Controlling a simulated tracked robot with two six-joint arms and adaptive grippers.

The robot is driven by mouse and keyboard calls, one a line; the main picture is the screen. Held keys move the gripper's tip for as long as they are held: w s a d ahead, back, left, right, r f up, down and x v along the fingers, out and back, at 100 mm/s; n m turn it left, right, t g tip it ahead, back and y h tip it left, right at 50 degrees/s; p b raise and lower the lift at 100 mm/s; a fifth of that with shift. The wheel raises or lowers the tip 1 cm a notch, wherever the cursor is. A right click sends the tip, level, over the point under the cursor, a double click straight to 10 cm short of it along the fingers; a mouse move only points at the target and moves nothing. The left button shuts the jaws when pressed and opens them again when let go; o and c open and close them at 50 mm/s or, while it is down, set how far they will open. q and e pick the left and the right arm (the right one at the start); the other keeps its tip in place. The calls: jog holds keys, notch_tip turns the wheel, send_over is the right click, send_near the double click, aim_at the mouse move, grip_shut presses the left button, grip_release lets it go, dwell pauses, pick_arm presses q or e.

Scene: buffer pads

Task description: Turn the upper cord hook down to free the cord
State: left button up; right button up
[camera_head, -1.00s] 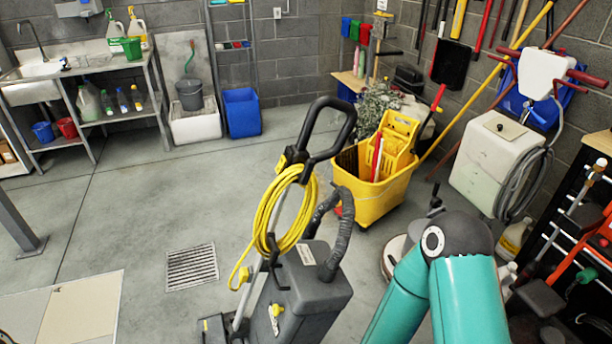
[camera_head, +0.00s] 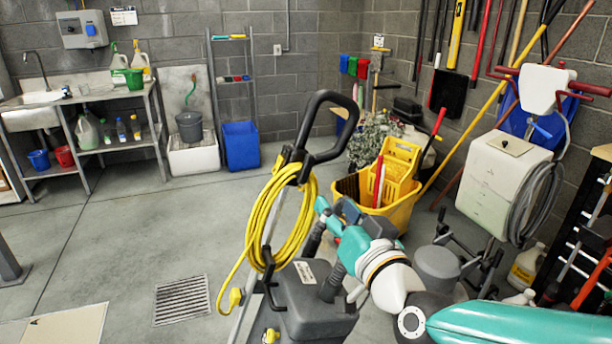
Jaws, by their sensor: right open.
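A grey floor machine (camera_head: 318,318) stands in the centre foreground with a black loop handle (camera_head: 345,117). A yellow cord (camera_head: 254,222) hangs in a long coil on its post. The coil runs over the upper cord hook (camera_head: 291,166), near the top of the post, and around the lower hook (camera_head: 268,263). The upper hook is partly hidden by cord, so its exact turn is hard to tell. My right gripper (camera_head: 323,207) is open and empty, just right of the coil, below the handle and apart from the upper hook. My left gripper is out of view.
A yellow mop bucket (camera_head: 398,214) stands behind my right gripper. A white tank cart (camera_head: 497,183) with a grey hose is at the right. The floor left of the machine, around the drain grate (camera_head: 181,300), is clear.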

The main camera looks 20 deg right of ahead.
aim_at(307, 172)
jog(key=w, duration=0.5)
jog(key=w+p, duration=0.1)
jog(key=w, duration=1)
jog(key=shift+a, duration=0.3)
jog(key=shift+c, duration=0.3)
jog(key=shift+s, duration=0.1)
grip_shut()
